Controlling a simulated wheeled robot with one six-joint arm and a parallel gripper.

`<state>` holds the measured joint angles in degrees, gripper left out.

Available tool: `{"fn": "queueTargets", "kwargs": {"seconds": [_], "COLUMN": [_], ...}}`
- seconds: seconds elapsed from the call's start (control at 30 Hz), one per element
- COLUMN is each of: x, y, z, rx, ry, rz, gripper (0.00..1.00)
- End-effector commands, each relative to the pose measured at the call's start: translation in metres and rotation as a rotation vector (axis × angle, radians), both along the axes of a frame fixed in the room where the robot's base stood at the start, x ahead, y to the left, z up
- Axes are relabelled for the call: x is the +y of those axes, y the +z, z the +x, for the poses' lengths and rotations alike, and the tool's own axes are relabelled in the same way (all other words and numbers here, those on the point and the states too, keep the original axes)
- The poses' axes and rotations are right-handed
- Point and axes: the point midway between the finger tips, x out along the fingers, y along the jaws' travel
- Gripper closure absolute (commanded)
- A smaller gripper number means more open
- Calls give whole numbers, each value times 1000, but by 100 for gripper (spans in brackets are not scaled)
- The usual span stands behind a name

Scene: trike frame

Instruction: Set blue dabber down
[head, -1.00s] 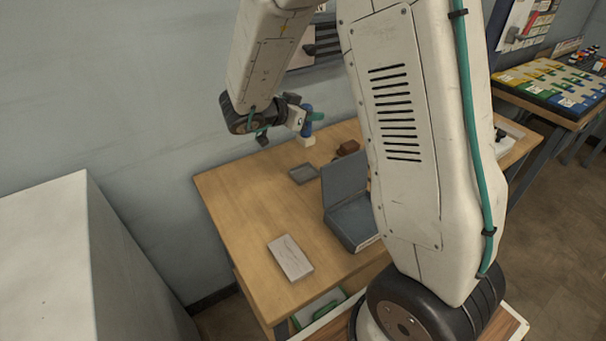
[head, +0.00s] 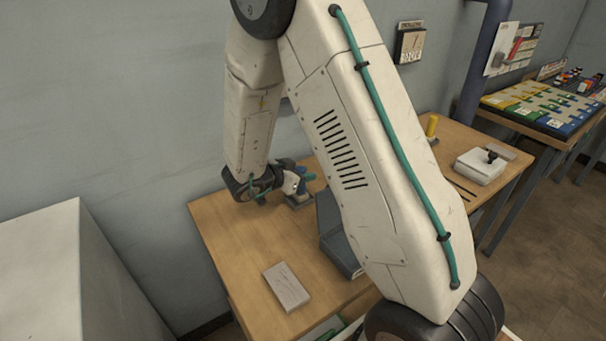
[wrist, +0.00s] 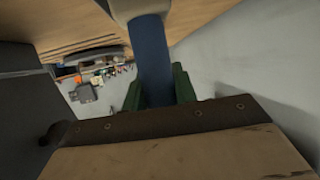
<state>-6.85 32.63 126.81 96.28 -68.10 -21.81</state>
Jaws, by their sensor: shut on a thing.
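My gripper (head: 296,181) is low over the far left part of the wooden table, at the small dark grey tray (head: 299,206). It is shut on the blue dabber, whose blue body (wrist: 153,62) stands between the green fingers in the wrist view. The dabber's pale end shows at the top of that view. In the head view the gripper and arm hide most of the dabber. I cannot tell whether its lower end touches the tray.
A dark grey open case (head: 336,240) stands right of the tray, partly behind my arm. A light grey flat block (head: 286,287) lies near the front. A yellow dabber-like piece (head: 432,127) and a white box (head: 480,166) are at the right.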

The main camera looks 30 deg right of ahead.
Motion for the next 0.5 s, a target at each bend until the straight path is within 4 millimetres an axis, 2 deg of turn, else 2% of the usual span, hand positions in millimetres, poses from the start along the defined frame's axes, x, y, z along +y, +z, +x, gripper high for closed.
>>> {"fn": "queueTargets", "kwargs": {"seconds": [0.2,0.23,0.3,0.5], "x": [0,0,0,0], "y": [-3,-3,-3,-3], "z": [0,0,0,0], "rx": [0,0,0,0], "ry": [0,0,0,0], "rz": [0,0,0,0], "gripper": [95,64,50,50]}}
